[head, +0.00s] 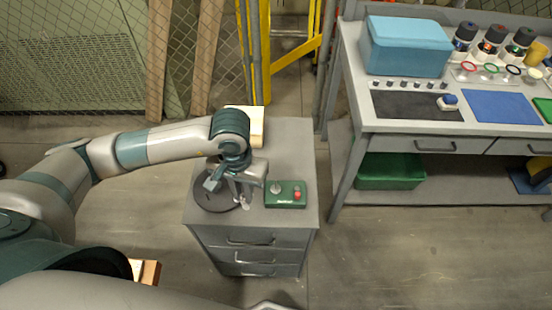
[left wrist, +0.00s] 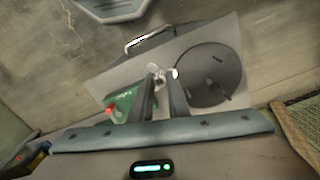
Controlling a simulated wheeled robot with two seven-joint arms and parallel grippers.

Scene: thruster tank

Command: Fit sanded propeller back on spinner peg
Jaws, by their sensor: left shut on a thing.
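My left gripper (head: 243,198) is over the grey drawer cabinet, between a dark round spinner plate (head: 213,203) and a green control box (head: 286,195). In the left wrist view its two fingers (left wrist: 161,92) are shut on a small pale, shiny piece (left wrist: 155,70), which looks like the propeller. The piece is beside the spinner plate (left wrist: 206,72), not over its middle. Several short dark marks or posts show on the plate; I cannot tell a central peg. The fingers hide part of the propeller. My right gripper is not in view.
The green control box carries a knob and a red button. A pale block (head: 256,125) is at the cabinet's back edge. A workbench (head: 350,95) to the right holds a blue bin (head: 405,48), mats and several jars. Mesh fencing stands behind.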

